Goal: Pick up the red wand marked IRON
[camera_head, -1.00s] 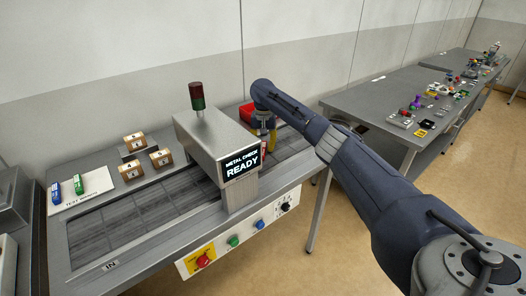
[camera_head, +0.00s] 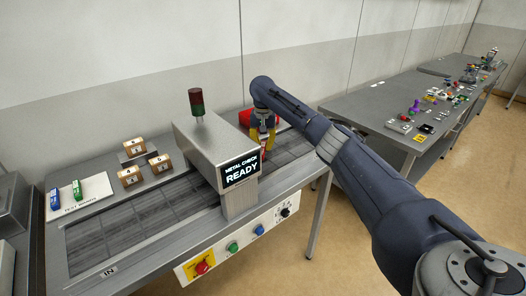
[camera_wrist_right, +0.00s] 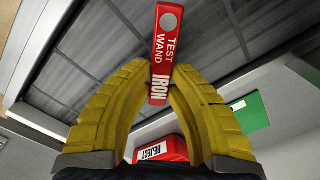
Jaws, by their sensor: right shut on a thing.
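The red wand (camera_wrist_right: 165,50) shows white lettering TEST WAND IRON and a grey disc near its far end in the right wrist view. My right gripper (camera_wrist_right: 161,82) is shut on it, with its yellow fingertips at either side of the IRON end. In the head view my right gripper (camera_head: 263,143) points down over the belt just right of the metal check housing. Only a small red part of the wand shows there, below the fingers. I cannot tell whether the wand touches the belt. My left gripper is not in view.
The metal check housing (camera_head: 207,148) with a READY screen stands left of the gripper. A red REJECT bin (camera_wrist_right: 163,150) is close behind it. Blue and green wands lie on a white test wands card (camera_head: 90,194) at left. Three small boxes stand behind the belt (camera_head: 130,222).

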